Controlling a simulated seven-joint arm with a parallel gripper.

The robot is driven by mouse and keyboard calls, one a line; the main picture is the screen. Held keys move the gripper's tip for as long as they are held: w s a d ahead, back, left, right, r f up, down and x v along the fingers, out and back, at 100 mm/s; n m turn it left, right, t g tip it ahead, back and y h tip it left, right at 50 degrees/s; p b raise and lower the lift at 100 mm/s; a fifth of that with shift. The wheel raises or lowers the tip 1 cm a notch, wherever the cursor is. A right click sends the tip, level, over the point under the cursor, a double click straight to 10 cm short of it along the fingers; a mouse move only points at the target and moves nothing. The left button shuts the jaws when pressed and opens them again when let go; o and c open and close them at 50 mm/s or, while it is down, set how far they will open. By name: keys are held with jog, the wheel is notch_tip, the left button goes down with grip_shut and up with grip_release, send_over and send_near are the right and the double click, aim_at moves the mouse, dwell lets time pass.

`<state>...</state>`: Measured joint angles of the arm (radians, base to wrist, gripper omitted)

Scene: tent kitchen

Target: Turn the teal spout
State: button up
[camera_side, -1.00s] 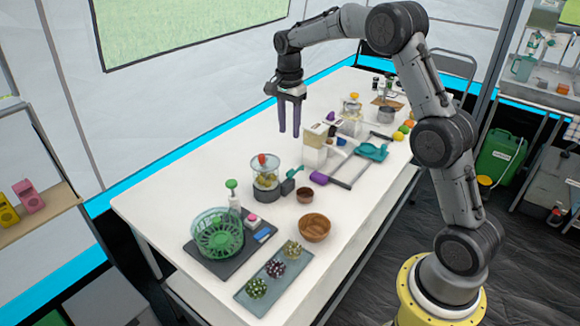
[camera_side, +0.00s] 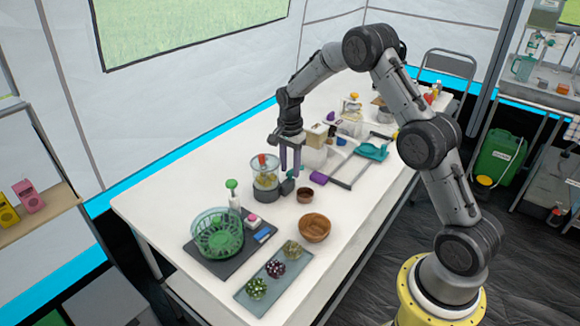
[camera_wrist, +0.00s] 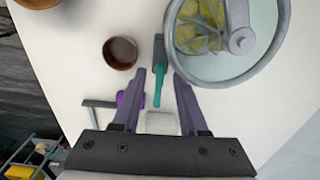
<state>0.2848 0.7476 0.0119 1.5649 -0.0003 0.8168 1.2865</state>
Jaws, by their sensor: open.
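The teal spout (camera_wrist: 158,88) is a slim piece joined to a dark grey block beside the round glass jar (camera_wrist: 228,40). In the side view, a bit of the spout (camera_side: 295,173) shows by the jar's grey base, partly covered by my fingers. My gripper (camera_side: 290,168) points down just above it. Its purple fingers are open and empty. In the wrist view, the spout lies between the two fingertips of my gripper (camera_wrist: 160,84), with a gap on each side. I cannot tell whether the fingertips are down to its height.
The jar (camera_side: 265,172), with yellow fruit inside, stands close left of my fingers. A small brown bowl (camera_side: 305,195) sits near the spout, and a larger wooden bowl (camera_side: 314,228) in front. A cream dispenser box (camera_side: 313,145) and a grey rail frame (camera_side: 350,170) stand behind right.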

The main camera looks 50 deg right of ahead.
jog(key=shift+f, duration=0.1)
grip_shut()
dwell(1.4)
